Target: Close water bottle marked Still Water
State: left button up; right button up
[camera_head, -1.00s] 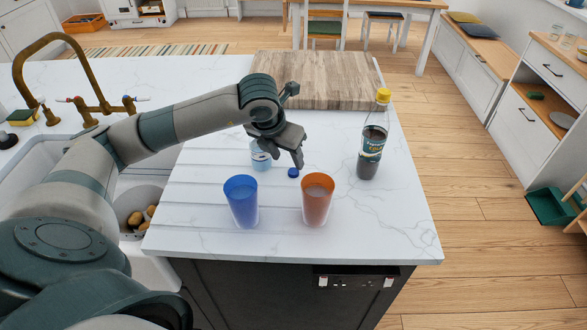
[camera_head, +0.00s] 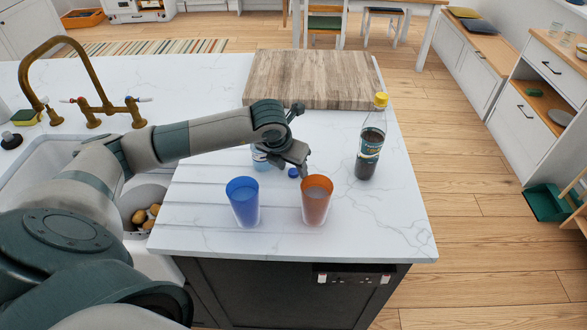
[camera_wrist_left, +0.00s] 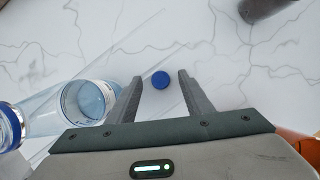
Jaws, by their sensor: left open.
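A small loose blue cap (camera_head: 293,173) lies on the white worktop. A clear water bottle (camera_head: 260,158) with a blue label stands left of it, partly hidden behind my left gripper (camera_head: 296,165); its lettering cannot be read. In the left wrist view my left gripper (camera_wrist_left: 160,85) is open and empty. The blue cap (camera_wrist_left: 160,80) shows between its two fingers, apart from both. The bottle (camera_wrist_left: 75,104) is left of the left finger there. My right gripper is not in view.
A blue cup (camera_head: 243,203) and an orange cup (camera_head: 316,203) stand in front of the gripper. A dark cola bottle (camera_head: 369,148) with a yellow cap stands right. A wooden board (camera_head: 315,78) lies behind; the sink is left. The worktop's front right is clear.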

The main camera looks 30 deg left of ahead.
aim_at(292, 173)
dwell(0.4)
pick_arm(q)
jog(key=c, duration=1.1)
jog(key=shift+r+b, duration=0.3)
jog(key=shift+r, duration=0.15)
notch_tip(292, 173, up, 9)
jog(key=b, duration=0.3)
